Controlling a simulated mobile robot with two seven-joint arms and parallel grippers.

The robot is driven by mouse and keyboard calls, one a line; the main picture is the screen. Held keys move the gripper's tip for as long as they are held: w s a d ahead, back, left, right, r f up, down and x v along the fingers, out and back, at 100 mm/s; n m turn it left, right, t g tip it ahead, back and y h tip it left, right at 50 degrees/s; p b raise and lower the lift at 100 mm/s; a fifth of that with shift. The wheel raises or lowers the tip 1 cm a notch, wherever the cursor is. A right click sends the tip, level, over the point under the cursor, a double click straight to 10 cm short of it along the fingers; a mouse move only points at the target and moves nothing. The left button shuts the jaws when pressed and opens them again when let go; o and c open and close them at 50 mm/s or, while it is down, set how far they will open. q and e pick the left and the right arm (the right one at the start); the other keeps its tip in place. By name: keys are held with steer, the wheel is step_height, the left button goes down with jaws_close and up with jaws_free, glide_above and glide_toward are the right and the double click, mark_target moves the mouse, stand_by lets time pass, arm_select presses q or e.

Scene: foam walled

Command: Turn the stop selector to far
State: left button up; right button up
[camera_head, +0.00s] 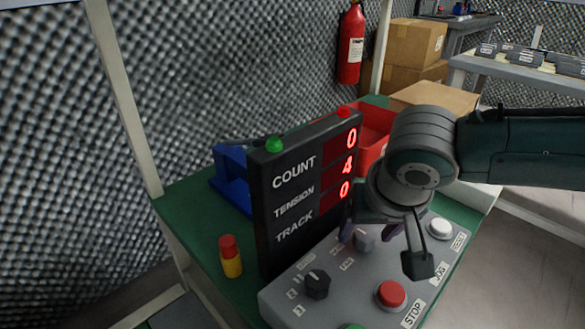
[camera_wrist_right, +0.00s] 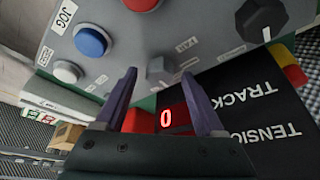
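The grey selector knob (camera_head: 364,240) sits on the sloped grey control panel (camera_head: 275,296), below the display. It has small labels beside it that I cannot read surely. In the right wrist view the grey knob (camera_wrist_right: 160,70) shows just beyond and between the fingertips. My right gripper (camera_head: 369,228) is over the panel close to this knob. In the right wrist view its two purple fingers (camera_wrist_right: 159,80) are apart, with nothing visibly clamped between them. Whether they touch the knob is unclear. My left gripper is not in view.
A black knob (camera_head: 317,284), red STOP button (camera_head: 391,294), blue button (camera_wrist_right: 91,40) and white button (camera_head: 440,229) share the panel. A black display (camera_head: 300,190) reads 0, 4, 0. A red-yellow cylinder (camera_head: 230,256) stands left. A red bin (camera_head: 372,125) is behind.

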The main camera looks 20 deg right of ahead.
jaws_close()
stand_by(0.3)
